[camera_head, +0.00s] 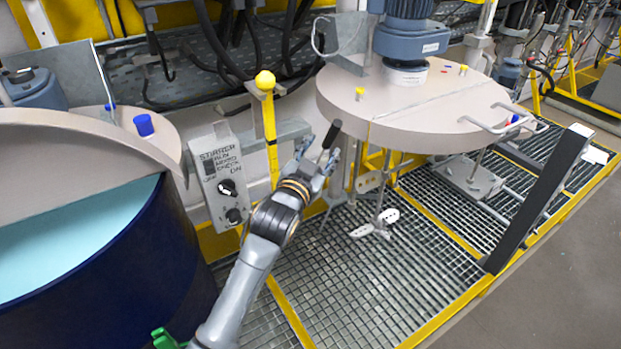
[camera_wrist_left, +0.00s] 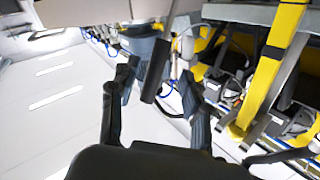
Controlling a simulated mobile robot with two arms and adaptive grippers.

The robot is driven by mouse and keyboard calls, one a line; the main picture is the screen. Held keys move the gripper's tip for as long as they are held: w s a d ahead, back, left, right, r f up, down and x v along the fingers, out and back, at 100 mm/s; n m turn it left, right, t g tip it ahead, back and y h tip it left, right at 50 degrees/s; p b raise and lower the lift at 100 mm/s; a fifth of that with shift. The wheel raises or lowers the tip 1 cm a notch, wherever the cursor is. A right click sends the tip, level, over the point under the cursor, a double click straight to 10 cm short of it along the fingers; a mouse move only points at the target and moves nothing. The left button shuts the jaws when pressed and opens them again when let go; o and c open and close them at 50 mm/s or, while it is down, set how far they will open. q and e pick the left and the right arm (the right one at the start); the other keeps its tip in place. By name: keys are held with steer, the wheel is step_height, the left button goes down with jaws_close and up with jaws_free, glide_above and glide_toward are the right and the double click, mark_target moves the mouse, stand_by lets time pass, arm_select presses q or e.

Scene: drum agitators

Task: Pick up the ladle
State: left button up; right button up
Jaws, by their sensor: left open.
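A dark, rounded handle (camera_head: 331,134), which looks like the ladle's, stands tilted at my left gripper in the head view. The rest of the ladle is hidden or cannot be made out. My left gripper (camera_head: 319,158) is open, with its fingers pointing up and away towards the handle. In the left wrist view the dark handle (camera_wrist_left: 156,70) shows between the two spread fingers of the left gripper (camera_wrist_left: 160,84), with visible gaps on both sides. My right gripper is not in view.
A round beige lid (camera_head: 440,115) with a blue motor (camera_head: 411,38) is right of the gripper. A grey control box (camera_head: 225,178) and yellow post (camera_head: 269,125) stand left. A blue drum (camera_head: 120,270) is at lower left. Metal grating (camera_head: 340,275) lies below.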

mark_target(327, 143)
arm_select(q)
steer(key=x, duration=0.1)
steer(key=p+x, duration=0.1)
steer(key=x, duration=0.2)
steer(key=shift+w+d+f, duration=0.15)
steer(key=shift+w+f, duration=0.15)
steer(key=shift+w, duration=0.1)
steer(key=shift+w+d+f+p, duration=0.15)
steer(key=shift+w+p, duration=0.2)
steer(key=shift+w, duration=0.2)
jaws_close()
